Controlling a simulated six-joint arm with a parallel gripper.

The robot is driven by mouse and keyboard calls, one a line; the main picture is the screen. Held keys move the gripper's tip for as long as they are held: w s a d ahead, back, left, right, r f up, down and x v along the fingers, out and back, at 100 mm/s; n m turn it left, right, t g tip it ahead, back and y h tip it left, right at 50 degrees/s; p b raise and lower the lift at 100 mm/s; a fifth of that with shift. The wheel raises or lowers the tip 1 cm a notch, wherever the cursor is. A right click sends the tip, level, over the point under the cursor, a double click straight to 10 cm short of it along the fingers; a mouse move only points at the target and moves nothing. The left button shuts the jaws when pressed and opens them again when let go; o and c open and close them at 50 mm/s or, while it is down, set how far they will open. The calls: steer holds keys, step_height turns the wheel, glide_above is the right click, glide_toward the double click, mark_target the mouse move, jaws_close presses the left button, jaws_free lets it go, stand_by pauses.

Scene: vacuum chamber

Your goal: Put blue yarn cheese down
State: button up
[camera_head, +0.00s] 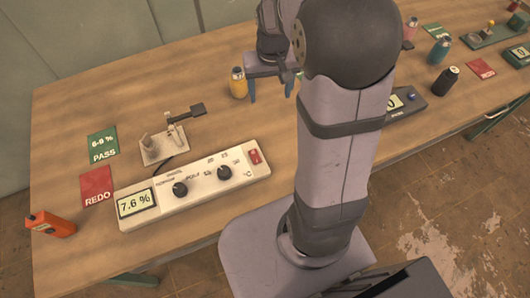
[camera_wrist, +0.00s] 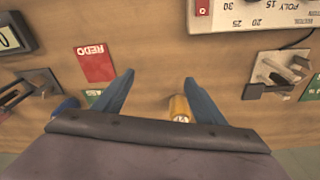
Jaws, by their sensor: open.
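My gripper (camera_head: 270,98) hangs over the table, its two blue fingers spread apart with nothing held between them. The fingers also show in the wrist view (camera_wrist: 160,78). A blue rounded thing (camera_wrist: 66,106), which may be the blue yarn cheese, is partly hidden beside the left finger in the wrist view, outside the jaws. In the head view I cannot pick it out; my arm covers that area. A yellow-orange yarn cylinder (camera_head: 238,83) stands just left of my gripper. It also shows close to the inner side of the right finger in the wrist view (camera_wrist: 179,108).
A white meter reading 7.6 % (camera_head: 195,186) lies in front, with a metal electrode stand (camera_head: 160,148) behind it. Green PASS (camera_head: 103,145) and red REDO (camera_head: 96,186) cards and an orange handheld device (camera_head: 50,224) are left. Several coloured cylinders stand right. The back-left table is clear.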

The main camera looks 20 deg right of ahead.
steer(key=s+a+f+n, duration=0.1)
steer(key=s+a, duration=0.3)
steer(key=s, duration=0.3)
steer(key=s+a+f+n+g, duration=0.1)
steer(key=s+a, duration=0.3)
steer(key=s, duration=0.4)
steer(key=shift+s+a+f+n+g+y, duration=0.15)
steer(key=shift+f+n+g+y, duration=0.2)
steer(key=shift+f, duration=0.45)
steer(key=shift+s, duration=0.15)
steer(key=shift+c, duration=1.4)
steer(key=shift+f, duration=0.1)
